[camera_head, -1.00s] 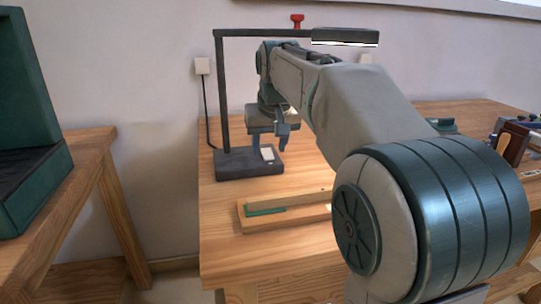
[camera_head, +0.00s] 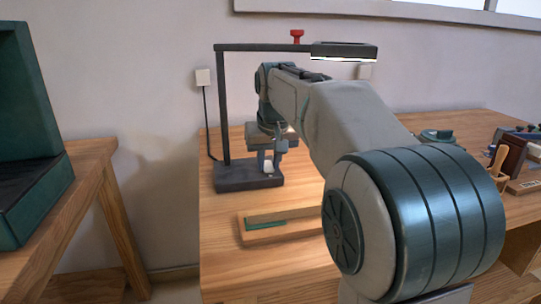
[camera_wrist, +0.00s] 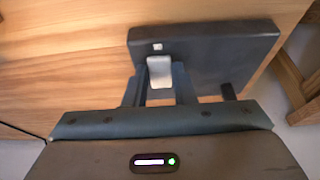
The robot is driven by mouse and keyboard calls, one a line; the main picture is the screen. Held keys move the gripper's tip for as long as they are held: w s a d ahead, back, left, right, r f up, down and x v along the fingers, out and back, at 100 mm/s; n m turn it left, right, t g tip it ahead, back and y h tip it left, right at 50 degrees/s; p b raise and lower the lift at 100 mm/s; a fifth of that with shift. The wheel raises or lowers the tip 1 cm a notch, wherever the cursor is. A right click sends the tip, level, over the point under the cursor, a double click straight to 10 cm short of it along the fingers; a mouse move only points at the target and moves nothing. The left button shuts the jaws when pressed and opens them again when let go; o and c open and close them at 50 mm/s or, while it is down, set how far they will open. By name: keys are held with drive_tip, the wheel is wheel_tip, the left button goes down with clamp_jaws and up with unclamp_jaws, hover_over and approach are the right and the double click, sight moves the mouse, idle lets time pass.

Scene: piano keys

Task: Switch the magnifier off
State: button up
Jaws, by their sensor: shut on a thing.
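The magnifier stands on the bench, with a dark flat base (camera_head: 232,178), an upright post (camera_head: 222,110) and a rectangular head (camera_head: 345,50). A bright strip shows under the head, so its light looks lit. A white switch (camera_head: 268,166) sits on the base; it also shows in the wrist view (camera_wrist: 160,70). My gripper (camera_head: 270,160) points down over the base. In the wrist view, the fingers of my gripper (camera_wrist: 158,78) are on both sides of the white switch and shut on it. Its lower part is partly hidden between the fingers.
A wooden block with a green strip (camera_head: 270,228) lies in front of the base. A red object (camera_head: 297,36) shows behind the magnifier's top bar. Tools and a dark box (camera_head: 515,150) stand at the right. A green case (camera_head: 30,190) is on the left table.

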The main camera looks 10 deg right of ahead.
sight(270, 171)
drive_tip(key=shift+w+r+g+p, duration=0.25)
drive_tip(key=shift+r+g+p, duration=0.4)
drive_tip(key=shift+p, duration=2)
drive_tip(key=shift+w+f+g+p, duration=0.1)
drive_tip(key=shift+f+g+p, duration=0.35)
drive_tip(key=shift+p, duration=0.55)
drive_tip(key=o, duration=1)
drive_tip(key=r+p, duration=0.2)
drive_tip(key=s+r+p, duration=0.1)
drive_tip(key=r+p, duration=0.4)
drive_tip(key=r, duration=0.1)
drive_tip(key=shift+s+d+r, duration=0.1)
drive_tip(key=shift+s+r, duration=0.05)
